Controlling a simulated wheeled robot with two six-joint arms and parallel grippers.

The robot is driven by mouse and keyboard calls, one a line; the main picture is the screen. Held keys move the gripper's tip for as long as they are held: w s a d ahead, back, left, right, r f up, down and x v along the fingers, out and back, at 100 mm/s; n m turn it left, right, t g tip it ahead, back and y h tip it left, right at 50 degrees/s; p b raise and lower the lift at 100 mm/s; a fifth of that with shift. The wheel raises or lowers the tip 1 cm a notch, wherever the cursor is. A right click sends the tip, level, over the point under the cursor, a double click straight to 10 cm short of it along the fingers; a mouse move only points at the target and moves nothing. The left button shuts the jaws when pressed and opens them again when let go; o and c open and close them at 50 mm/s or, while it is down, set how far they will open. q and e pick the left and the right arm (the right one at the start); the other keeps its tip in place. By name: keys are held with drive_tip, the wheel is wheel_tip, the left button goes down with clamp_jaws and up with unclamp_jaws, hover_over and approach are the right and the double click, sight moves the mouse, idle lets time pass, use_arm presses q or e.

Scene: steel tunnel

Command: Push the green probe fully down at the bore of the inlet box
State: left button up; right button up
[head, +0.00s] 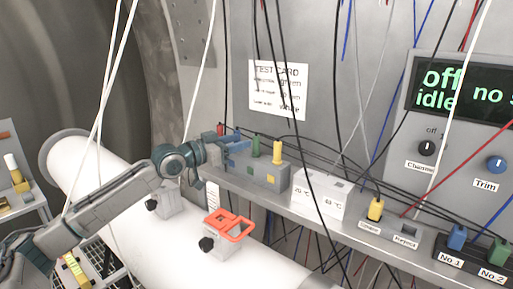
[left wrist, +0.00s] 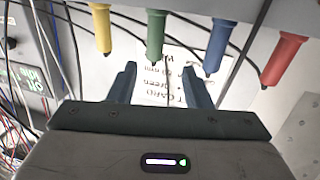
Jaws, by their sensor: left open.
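A green probe (head: 256,147) stands upright in a grey box (head: 266,174) on the shelf, beside a yellow probe (head: 278,152). How deep it sits in its bore cannot be told. My left gripper (head: 232,150) is at the left end of this box, close to the green probe. In the left wrist view, which appears upside down, the green probe (left wrist: 155,38) shows beyond and roughly between the open, empty fingers (left wrist: 158,70). A yellow probe (left wrist: 102,28), a blue probe (left wrist: 221,45) and a red probe (left wrist: 284,60) stand in the same row. My right gripper is out of view.
Right along the shelf are a white box (head: 319,194), a box with a yellow plug (head: 375,209) and a black box with blue (head: 457,237) and green plugs (head: 499,252). Cables hang across. A white pipe (head: 160,235) with a red-orange valve handle (head: 228,225) runs below.

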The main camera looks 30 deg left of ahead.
sight(256, 157)
use_arm(q)
drive_tip(key=p+x, duration=0.1)
drive_tip(key=x, duration=0.1)
drive_tip(key=p+x, duration=0.1)
drive_tip(key=x, duration=0.1)
drive_tip(key=shift+d+r+p, duration=0.15)
drive_tip(key=shift+d+p, duration=0.15)
drive_tip(key=shift+p, duration=0.1)
drive_tip(key=p+x, duration=0.2)
drive_tip(key=x, duration=0.1)
drive_tip(key=shift+w+d+p, duration=0.15)
drive_tip(key=shift+w+p, duration=0.1)
drive_tip(key=shift+p, duration=0.15)
drive_tip(key=shift+w+d+f, duration=0.2)
drive_tip(key=shift+w+f, duration=0.05)
drive_tip(key=shift+w, duration=0.15)
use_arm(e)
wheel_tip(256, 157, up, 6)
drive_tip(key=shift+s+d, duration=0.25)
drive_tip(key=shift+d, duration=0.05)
use_arm(q)
drive_tip(key=shift+c, duration=0.3)
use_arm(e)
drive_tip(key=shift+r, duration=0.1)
use_arm(q)
clamp_jaws()
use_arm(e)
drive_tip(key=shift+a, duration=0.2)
